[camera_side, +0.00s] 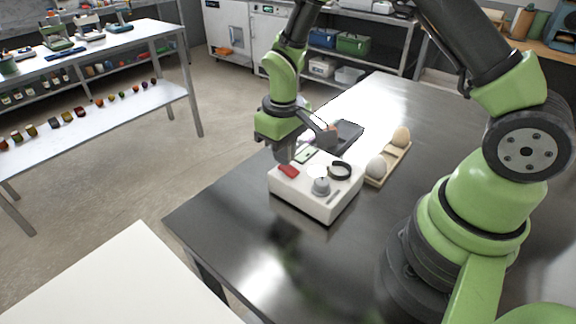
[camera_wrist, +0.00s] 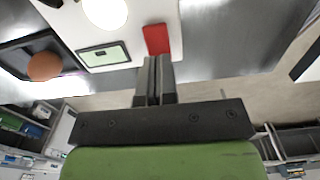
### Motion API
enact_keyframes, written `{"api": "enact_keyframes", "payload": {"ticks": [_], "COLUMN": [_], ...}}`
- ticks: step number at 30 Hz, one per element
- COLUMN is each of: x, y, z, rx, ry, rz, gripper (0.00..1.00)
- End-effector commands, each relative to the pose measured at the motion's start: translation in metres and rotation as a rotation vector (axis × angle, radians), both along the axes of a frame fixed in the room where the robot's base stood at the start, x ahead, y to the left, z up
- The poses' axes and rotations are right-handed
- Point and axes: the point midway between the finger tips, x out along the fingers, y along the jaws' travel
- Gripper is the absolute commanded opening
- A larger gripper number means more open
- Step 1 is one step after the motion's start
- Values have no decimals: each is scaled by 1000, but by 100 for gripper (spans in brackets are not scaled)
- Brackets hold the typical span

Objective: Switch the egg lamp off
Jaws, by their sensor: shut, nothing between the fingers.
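The egg lamp is a white box (camera_side: 300,192) on the dark table. Its top carries a red switch (camera_side: 289,171), a green-framed panel (camera_side: 305,155), a black ring (camera_side: 340,171), a grey knob (camera_side: 321,187) and a bright white round spot (camera_side: 317,170) that looks lit. In the wrist view the red switch (camera_wrist: 157,39) is just beyond my fingertips, with the bright spot (camera_wrist: 105,12) and the panel (camera_wrist: 104,55) to its left. My gripper (camera_side: 283,155) is shut and empty, over the box's back left edge; it also shows in the wrist view (camera_wrist: 154,72). Whether it touches the switch cannot be told.
A wooden holder (camera_side: 383,173) with a brown egg (camera_side: 401,137) and a pale egg (camera_side: 376,168) stands right of the box. A dark tray (camera_side: 349,132) lies behind it; the wrist view shows a brown egg (camera_wrist: 44,66) there. The table's front left is clear.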

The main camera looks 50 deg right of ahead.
Motion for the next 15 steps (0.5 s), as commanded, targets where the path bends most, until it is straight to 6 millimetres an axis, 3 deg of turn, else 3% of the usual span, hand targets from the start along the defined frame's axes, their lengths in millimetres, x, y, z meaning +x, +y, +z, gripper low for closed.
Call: {"api": "enact_keyframes", "payload": {"ticks": [15], "x": [0], "y": [0], "z": [-8], "rx": [0], "ry": [1], "rz": [0], "gripper": [0]}}
